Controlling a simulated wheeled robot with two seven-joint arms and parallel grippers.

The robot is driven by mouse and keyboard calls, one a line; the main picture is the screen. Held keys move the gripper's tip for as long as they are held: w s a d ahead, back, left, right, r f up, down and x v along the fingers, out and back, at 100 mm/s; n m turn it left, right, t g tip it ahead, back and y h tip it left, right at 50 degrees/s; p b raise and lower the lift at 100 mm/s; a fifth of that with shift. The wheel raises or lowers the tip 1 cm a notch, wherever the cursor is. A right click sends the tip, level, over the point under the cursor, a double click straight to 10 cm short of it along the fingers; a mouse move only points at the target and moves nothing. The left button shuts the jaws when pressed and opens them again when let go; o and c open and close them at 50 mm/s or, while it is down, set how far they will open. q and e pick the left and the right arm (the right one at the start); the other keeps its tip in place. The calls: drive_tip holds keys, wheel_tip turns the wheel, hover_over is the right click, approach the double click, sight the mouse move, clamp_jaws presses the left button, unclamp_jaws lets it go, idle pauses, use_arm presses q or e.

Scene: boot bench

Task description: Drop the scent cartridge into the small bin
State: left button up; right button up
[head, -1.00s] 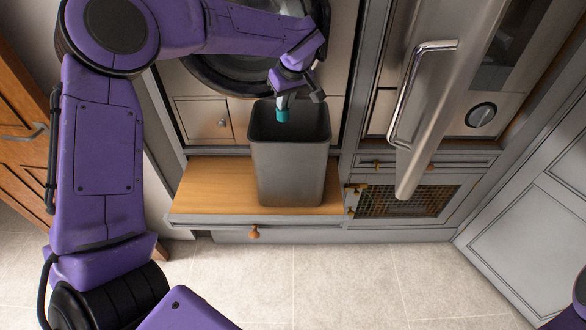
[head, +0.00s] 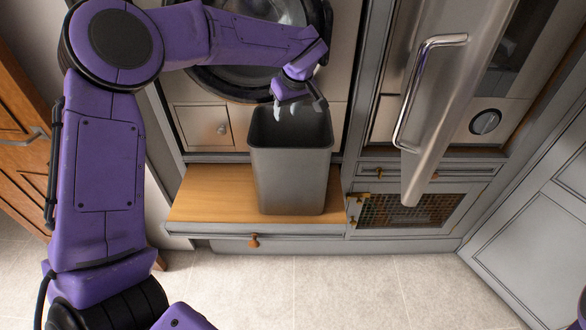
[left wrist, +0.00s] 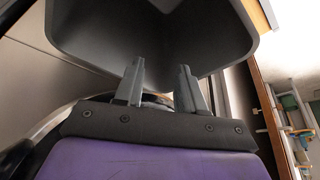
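The small bin (head: 290,180) is a dark grey, open-topped container standing upright on the wooden bench top. My left gripper (head: 298,107) is over the bin's mouth near its back rim, with its fingers spread and nothing between them. In the left wrist view the two fingers (left wrist: 158,85) stand apart and empty, with the bin's dark wall (left wrist: 85,35) beyond them. The scent cartridge shows in neither view now; the bin's floor is hidden from the head camera. My right gripper is out of view.
The wooden bench top (head: 208,195) is clear left of the bin. A round-doored appliance (head: 240,75) stands behind it. To the right, a steel door with a long handle (head: 415,95) stands open and juts forward. A mesh-fronted cabinet (head: 400,210) is below.

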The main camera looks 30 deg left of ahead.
use_arm(q)
drive_tip(key=v, duration=1)
drive_tip(key=shift+b, duration=0.4)
drive_tip(key=shift+d, duration=0.1)
